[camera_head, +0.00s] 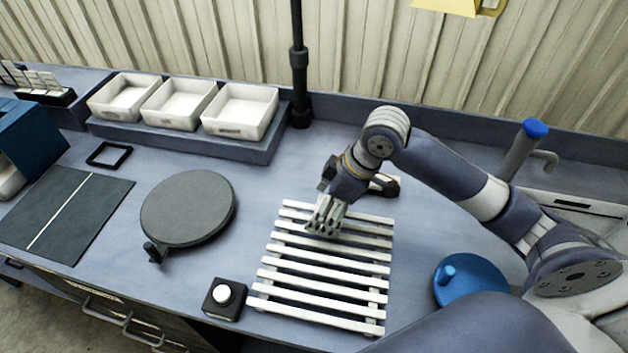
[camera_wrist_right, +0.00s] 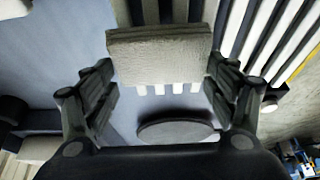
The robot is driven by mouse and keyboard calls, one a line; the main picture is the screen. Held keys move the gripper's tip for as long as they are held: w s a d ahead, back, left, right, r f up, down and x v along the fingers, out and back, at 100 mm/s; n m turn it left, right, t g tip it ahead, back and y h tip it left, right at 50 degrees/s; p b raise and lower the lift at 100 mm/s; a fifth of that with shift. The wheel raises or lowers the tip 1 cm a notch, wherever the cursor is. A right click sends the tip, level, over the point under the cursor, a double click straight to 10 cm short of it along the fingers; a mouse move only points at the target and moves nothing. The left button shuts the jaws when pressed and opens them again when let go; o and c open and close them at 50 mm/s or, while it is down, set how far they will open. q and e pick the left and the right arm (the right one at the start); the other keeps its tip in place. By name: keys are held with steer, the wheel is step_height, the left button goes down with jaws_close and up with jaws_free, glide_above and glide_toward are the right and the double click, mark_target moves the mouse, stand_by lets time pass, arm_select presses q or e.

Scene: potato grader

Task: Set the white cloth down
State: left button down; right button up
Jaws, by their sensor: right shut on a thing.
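The white cloth (camera_wrist_right: 160,57) shows in the right wrist view as a pale, textured, folded slab between the fingers. My right gripper (camera_wrist_right: 162,88) is shut on it. In the head view my right gripper (camera_head: 325,217) points down over the back left part of a white slatted rack (camera_head: 322,287). The cloth is hard to tell from the fingers there. I cannot tell whether the cloth touches the slats. My left gripper is not in view.
A dark round plate (camera_head: 188,208) lies left of the rack. A black box with a white button (camera_head: 223,294) stands at the rack's front left. White trays (camera_head: 240,111) stand at the back. A blue round lid (camera_head: 468,280) lies to the right.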

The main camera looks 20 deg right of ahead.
steer(key=w+d+p, duration=0.1)
steer(key=w+d, duration=0.1)
steer(key=w, duration=0.2)
steer(key=w+d+p, duration=0.1)
steer(key=w+d, duration=0.1)
steer(key=w, duration=0.2)
steer(key=w+d+f+p, duration=0.1)
steer(key=w+d, duration=0.1)
steer(key=w, duration=0.3)
steer(key=shift+d+f, duration=0.1)
steer(key=shift+d, duration=0.25)
steer(key=shift+w+d+f+p, duration=0.15)
steer(key=shift+w+d+p, duration=0.15)
steer(key=shift+w, duration=0.2)
step_height(320, 180, down, 2)
steer(key=shift+f+p, duration=0.25)
steer(key=shift+p, duration=0.45)
steer(key=shift+f, duration=0.5)
steer(key=shift+f, duration=0.1)
steer(key=o, duration=0.6)
steer(key=shift+c, duration=0.2)
steer(key=o, duration=0.4)
